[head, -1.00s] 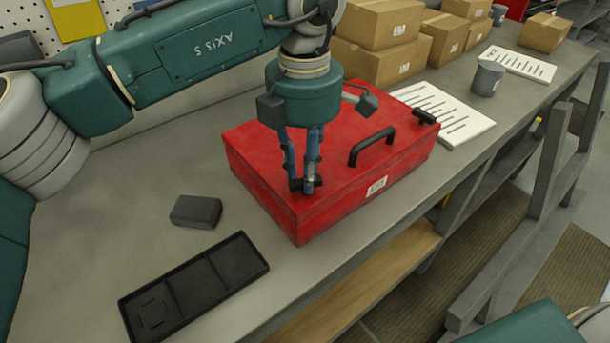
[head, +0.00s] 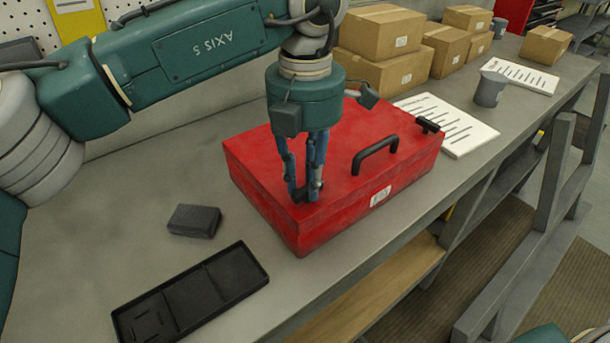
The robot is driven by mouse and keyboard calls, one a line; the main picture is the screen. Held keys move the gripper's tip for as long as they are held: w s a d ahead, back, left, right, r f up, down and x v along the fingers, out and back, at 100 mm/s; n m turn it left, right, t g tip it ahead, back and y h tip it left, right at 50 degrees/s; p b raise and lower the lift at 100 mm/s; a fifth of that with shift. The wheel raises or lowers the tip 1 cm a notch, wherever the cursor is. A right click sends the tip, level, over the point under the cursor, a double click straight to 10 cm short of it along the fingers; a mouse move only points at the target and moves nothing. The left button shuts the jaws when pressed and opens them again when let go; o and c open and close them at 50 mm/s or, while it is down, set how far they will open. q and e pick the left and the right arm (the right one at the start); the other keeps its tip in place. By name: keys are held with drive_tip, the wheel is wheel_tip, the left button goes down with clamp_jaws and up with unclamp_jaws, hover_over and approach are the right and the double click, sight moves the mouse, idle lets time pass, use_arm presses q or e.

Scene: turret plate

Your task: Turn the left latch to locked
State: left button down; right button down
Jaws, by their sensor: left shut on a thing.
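A red case (head: 335,215) with a black handle (head: 376,153) lies on the grey workbench. My left gripper (head: 306,192) points down at the near left corner of the case lid. It is shut on the left latch (head: 298,196), a small black part mostly hidden by the fingers, so its exact angle is hard to tell. The right latch (head: 429,125), a black T-shaped knob, stands at the lid's right end, clear of any gripper. My right gripper is not in view.
A black compartment tray (head: 219,279) and a dark block (head: 194,221) lie left of the case. Papers (head: 452,128), a grey cup (head: 489,90) and cardboard boxes (head: 390,72) stand behind and to the right. The bench's front edge runs close to the case.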

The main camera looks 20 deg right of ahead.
use_arm(q)
drive_tip(key=shift+r, duration=0.1)
drive_tip(key=c, duration=1.5)
unclamp_jaws()
wheel_tip(320, 180, up, 12)
